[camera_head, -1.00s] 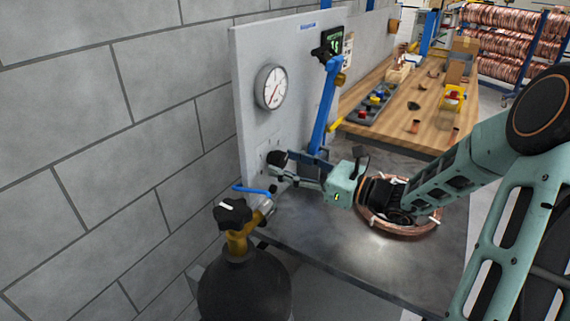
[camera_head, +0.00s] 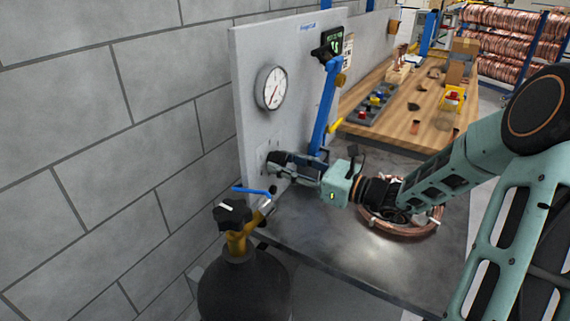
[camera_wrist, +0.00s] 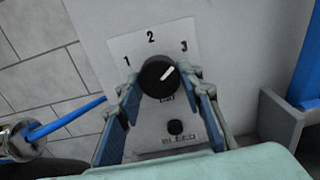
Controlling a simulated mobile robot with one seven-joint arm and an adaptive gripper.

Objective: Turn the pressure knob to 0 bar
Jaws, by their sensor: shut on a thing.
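The round black pressure knob (camera_wrist: 156,84) shows in the wrist view on a panel label marked 1, 2 and 3. Its white pointer slants up and right, roughly toward the 3. No 0 mark is visible. My gripper (camera_wrist: 161,79) is shut on the knob, with one finger on its left and one on its right. In the head view, my gripper (camera_head: 276,163) is at the grey panel (camera_head: 252,135), and its fingers hide most of the knob. The round gauge (camera_head: 271,88) is above it, its reading too small to tell.
A small black BLEED button (camera_wrist: 176,127) sits below the knob. A dark gas cylinder (camera_head: 243,285) with a blue hose (camera_head: 250,191) stands left of my gripper. A blue lever (camera_head: 324,112) rises to the right. A copper coil (camera_head: 405,234) lies under my arm.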

